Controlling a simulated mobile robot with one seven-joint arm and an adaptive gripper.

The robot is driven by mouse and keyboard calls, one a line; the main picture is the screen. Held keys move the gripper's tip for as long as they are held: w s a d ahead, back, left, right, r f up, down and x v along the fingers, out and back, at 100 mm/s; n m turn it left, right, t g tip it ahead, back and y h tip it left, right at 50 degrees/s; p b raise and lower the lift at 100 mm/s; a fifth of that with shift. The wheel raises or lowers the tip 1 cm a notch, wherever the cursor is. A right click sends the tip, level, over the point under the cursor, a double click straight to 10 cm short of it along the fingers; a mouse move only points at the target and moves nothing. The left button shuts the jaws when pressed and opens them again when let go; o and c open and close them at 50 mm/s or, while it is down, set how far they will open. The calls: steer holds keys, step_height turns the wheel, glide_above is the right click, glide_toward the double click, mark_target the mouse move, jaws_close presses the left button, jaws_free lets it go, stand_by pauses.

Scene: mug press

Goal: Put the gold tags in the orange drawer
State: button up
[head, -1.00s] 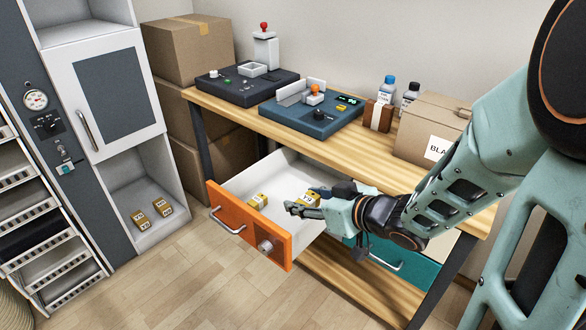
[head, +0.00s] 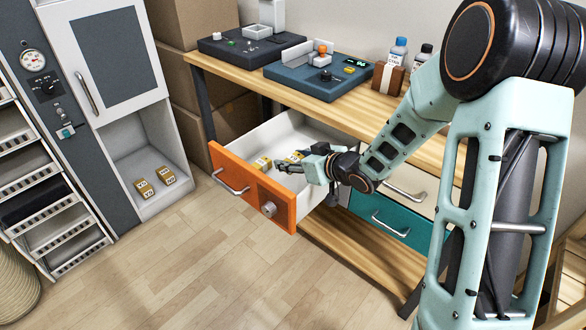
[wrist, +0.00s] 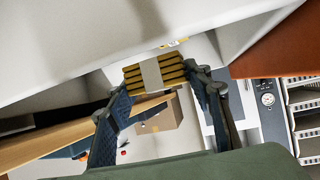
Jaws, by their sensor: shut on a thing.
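The orange drawer (head: 250,187) is pulled open under the bench in the head view. One gold tag (head: 262,163) lies inside it near the front. My gripper (head: 291,163) is over the drawer, shut on another gold tag (head: 297,156). In the wrist view, the held gold tag (wrist: 155,73) shows as a striped gold block with a pale band, between the two fingers. In the head view the fingers partly hide it, and I cannot tell whether it touches the drawer floor. Two more gold tags (head: 144,188) (head: 167,176) lie on the low shelf of the cabinet at left.
The wooden bench top (head: 357,103) overhangs the drawer and carries a blue device (head: 318,76), a dark device (head: 250,47) and bottles (head: 398,52). A teal drawer (head: 380,215) is shut at right. The floor in front is clear.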

step_height(320, 180, down, 2)
steer(key=shift+f, duration=0.1)
steer(key=shift+f+b, duration=0.55)
steer(key=shift+b, duration=0.1)
steer(key=o, duration=1.5)
steer(key=shift+c, duration=0.2)
